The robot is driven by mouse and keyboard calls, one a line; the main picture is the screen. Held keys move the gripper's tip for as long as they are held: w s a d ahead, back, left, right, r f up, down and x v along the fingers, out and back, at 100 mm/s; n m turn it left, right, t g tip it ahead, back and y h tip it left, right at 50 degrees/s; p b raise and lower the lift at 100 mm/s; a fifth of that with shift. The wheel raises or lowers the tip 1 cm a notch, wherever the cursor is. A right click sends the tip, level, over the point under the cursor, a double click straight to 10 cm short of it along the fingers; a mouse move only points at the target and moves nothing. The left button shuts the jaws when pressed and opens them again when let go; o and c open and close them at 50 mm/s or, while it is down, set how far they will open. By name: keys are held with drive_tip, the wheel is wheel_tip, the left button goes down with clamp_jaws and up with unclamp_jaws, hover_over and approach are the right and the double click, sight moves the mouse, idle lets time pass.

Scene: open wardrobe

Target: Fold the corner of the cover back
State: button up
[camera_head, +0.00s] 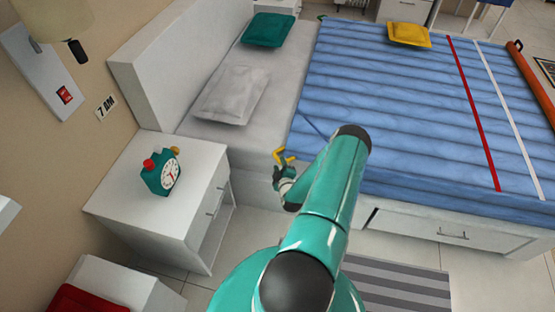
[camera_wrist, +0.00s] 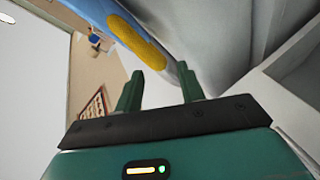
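The blue quilted cover (camera_head: 360,110) lies over most of the bed, with a red and a white stripe towards its right end. In the wrist view, a blue edge of the cover (camera_wrist: 98,12) with a yellow oval patch (camera_wrist: 140,38) slants down towards my fingertips. My gripper (camera_wrist: 158,76) has its two green fingers apart, with a gap between them. The cover's edge looks close to the right fingertip; I cannot tell whether they touch. In the head view, my gripper (camera_head: 283,168) is at the bed's near side, by the cover's near left corner, beside a small yellow piece. My arm hides part of the cover.
A grey pillow (camera_head: 232,93) and a green pillow (camera_head: 268,29) lie at the headboard (camera_head: 165,75). A yellow cushion (camera_head: 409,35) is on the cover's far side. A white nightstand (camera_head: 125,195) with a green alarm clock (camera_head: 162,172) stands left of my arm. A striped rug (camera_head: 400,285) lies on the floor.

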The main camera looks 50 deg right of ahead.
drive_tip(key=x, duration=0.5)
drive_tip(key=shift+c, duration=0.5)
clamp_jaws()
